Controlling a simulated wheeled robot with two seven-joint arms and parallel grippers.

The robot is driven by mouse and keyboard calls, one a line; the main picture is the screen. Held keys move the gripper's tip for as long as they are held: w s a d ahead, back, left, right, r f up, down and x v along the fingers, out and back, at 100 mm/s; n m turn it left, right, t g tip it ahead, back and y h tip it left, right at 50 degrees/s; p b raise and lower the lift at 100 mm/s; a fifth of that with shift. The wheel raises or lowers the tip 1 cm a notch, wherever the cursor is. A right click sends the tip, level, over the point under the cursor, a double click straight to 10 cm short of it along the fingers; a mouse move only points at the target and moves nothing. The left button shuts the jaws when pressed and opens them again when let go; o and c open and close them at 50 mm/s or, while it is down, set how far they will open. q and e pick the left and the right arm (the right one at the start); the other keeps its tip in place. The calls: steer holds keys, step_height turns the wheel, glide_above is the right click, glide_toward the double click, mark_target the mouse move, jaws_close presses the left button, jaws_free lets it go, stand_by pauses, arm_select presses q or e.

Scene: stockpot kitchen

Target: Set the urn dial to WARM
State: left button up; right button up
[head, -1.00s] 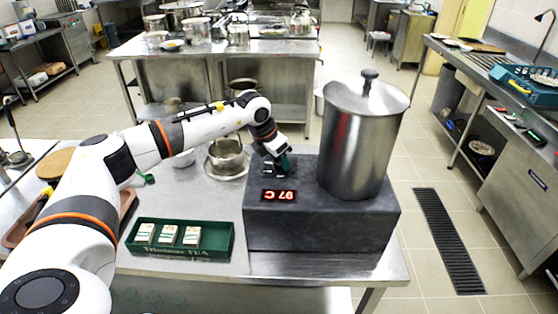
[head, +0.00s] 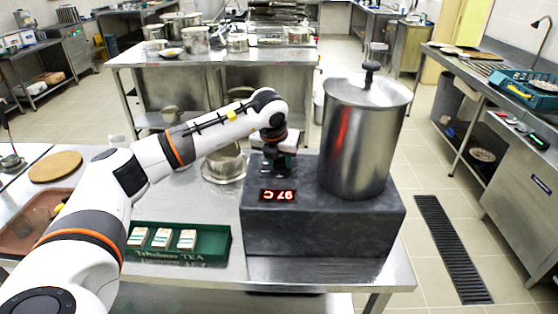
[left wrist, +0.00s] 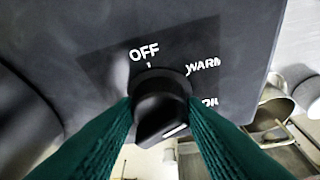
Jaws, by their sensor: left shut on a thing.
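The urn is a steel pot (head: 362,145) with a lid, on a dark grey base (head: 325,228). A red display (head: 278,195) on the base reads 97 C. My left gripper (head: 278,165) is at the base's top left, behind the display. In the left wrist view its green fingers are shut on the black dial (left wrist: 158,100), one on each side. The OFF label (left wrist: 144,52) is above the dial and the WARM label (left wrist: 203,65) at upper right. A third label (left wrist: 209,102), partly hidden, ends in "OIL". The dial's white mark is at its lower right; I cannot tell which label it matches.
A green tea box (head: 215,243) with several packets stands left of the base. A pot (head: 224,160) on a plate stands behind it. A round wooden board (head: 55,167) and a brown tray (head: 30,235) are at the left.

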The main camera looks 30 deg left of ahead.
arm_select(q)
steer(key=shift+r, duration=0.15)
steer(key=o, duration=1)
steer(key=shift+b+v, duration=1.5)
steer(key=shift+v, duration=4.5)
